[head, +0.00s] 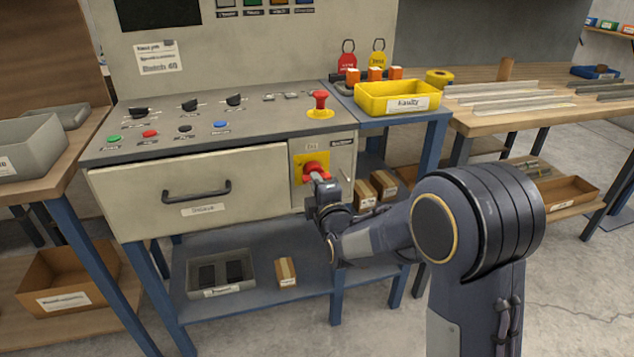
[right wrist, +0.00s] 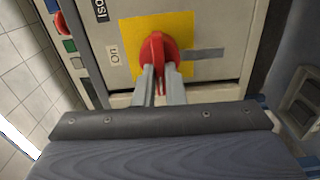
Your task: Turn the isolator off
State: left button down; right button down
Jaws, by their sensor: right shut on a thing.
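The isolator (head: 312,164) is a red rotary knob on a yellow plate, set in the panel to the right of the drawer. It also shows in the right wrist view (right wrist: 157,50), with its grip bar pointing down the picture toward my fingers. An "On" label (right wrist: 115,54) stands beside the yellow plate. My right gripper (head: 319,177) reaches the knob from the front. Its two grey fingers (right wrist: 159,76) are shut on the red grip bar, one on each side. The gripper partly hides the knob in the head view. My left gripper is not in view.
A red mushroom button (head: 320,104) stands on the console top, above the isolator. A yellow bin (head: 398,97) sits at the right on the blue table. The drawer handle (head: 197,191) juts out to the left. Small boxes (head: 383,183) lie on the shelf behind my right wrist.

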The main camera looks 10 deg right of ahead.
dwell(0.6)
jog(key=c, duration=1.5)
grip_release()
jog(key=shift+s, duration=0.1)
jog(key=s+p, duration=0.1)
jog(key=s, duration=0.6)
jog(key=shift+s+d, duration=0.15)
jog(key=shift+s, duration=0.15)
